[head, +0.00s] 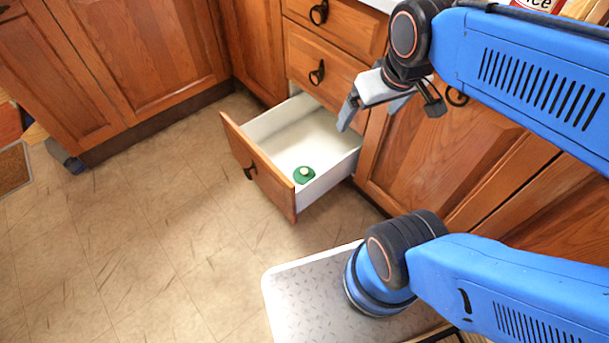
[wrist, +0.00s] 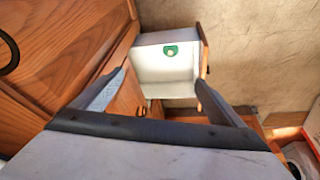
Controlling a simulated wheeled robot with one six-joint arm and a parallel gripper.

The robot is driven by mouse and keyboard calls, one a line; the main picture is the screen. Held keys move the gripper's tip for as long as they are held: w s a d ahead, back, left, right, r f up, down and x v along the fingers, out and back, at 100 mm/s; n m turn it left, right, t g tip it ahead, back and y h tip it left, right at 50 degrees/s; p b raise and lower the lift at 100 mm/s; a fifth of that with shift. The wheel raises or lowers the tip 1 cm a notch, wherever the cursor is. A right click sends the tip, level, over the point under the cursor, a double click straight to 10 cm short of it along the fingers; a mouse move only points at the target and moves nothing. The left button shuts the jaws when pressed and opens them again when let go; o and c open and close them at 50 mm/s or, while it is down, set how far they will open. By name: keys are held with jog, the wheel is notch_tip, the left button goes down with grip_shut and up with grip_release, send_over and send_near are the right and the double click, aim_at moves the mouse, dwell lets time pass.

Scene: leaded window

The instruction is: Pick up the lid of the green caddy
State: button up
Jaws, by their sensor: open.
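The green lid (head: 304,175), round with a pale knob in its middle, lies on the floor of the open lower drawer (head: 268,178), near the drawer's front right corner. It also shows in the wrist view (wrist: 167,51), small and far off beyond the fingertips. No green caddy body can be made out in either view. My gripper (head: 370,113) is open and empty, above and to the right of the drawer, well apart from the lid. In the wrist view its two fingers (wrist: 160,80) are spread wide, with the drawer between and beyond them.
The drawer's wooden front and white side walls stand around the lid. Wooden cabinets (head: 440,155) with dark ring handles line the back and right. Tiled floor (head: 140,220) is clear left of the drawer. A brown mat (head: 14,172) lies at the far left.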

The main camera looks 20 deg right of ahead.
jog(key=w+a+f+n+g, duration=0.1)
jog(key=w+f+n, duration=0.3)
jog(key=w, duration=0.6)
jog(key=n+g+h, duration=0.1)
jog(key=n+g, duration=0.2)
jog(key=n, duration=0.2)
send_over(304, 170)
jog(key=s, duration=0.2)
notch_tip(304, 170, down, 19)
jog(key=f+n, duration=0.1)
jog(key=f, duration=0.7)
jog(key=w+f+n, duration=0.1)
jog(key=f, duration=0.8)
jog(key=w+a+f+n+g, duration=0.1)
jog(key=f, duration=0.7)
jog(key=shift+f+n, duration=0.15)
jog(key=shift+n, duration=0.15)
jog(key=shift+d+f, duration=0.25)
jog(key=shift+f, duration=1.05)
jog(key=shift+d+f, duration=0.25)
jog(key=shift+f, duration=1)
jog(key=c, duration=1)
